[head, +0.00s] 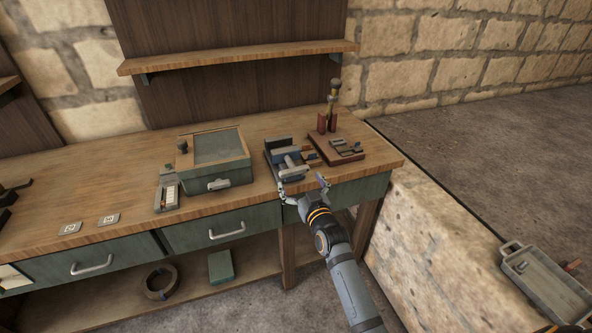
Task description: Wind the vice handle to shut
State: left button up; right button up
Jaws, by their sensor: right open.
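The blue and grey vice (289,158) stands on the wooden workbench (130,191), close to its front edge. Its handle is small and partly hidden near my right gripper, so I cannot tell its angle or how far apart the vice jaws are. My right gripper (302,188) is at the bench's front edge, just in front of the vice. Its fingers are spread apart and look empty. I cannot tell whether a finger touches the handle. My left gripper does not show.
A green box (216,172) sits left of the vice. A reddish-brown board (345,156) with small parts lies right of it, beside an upright tool (333,100). Green drawers (210,232) are below. A stone ledge (418,240) carries a grey tray (545,282) at right.

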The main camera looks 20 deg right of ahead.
aim_at(296, 173)
jog(key=w, duration=0.4)
jog(key=shift+w, duration=0.5)
jog(key=shift+c, duration=0.7)
jog(key=c, duration=0.7)
jog(key=shift+o, duration=0.2)
jog(key=shift+r+p, duration=0.1)
jog(key=shift+p, duration=0.25)
jog(key=shift+a+m, duration=0.1)
jog(key=shift+m, duration=0.2)
jog(key=o, duration=0.8)
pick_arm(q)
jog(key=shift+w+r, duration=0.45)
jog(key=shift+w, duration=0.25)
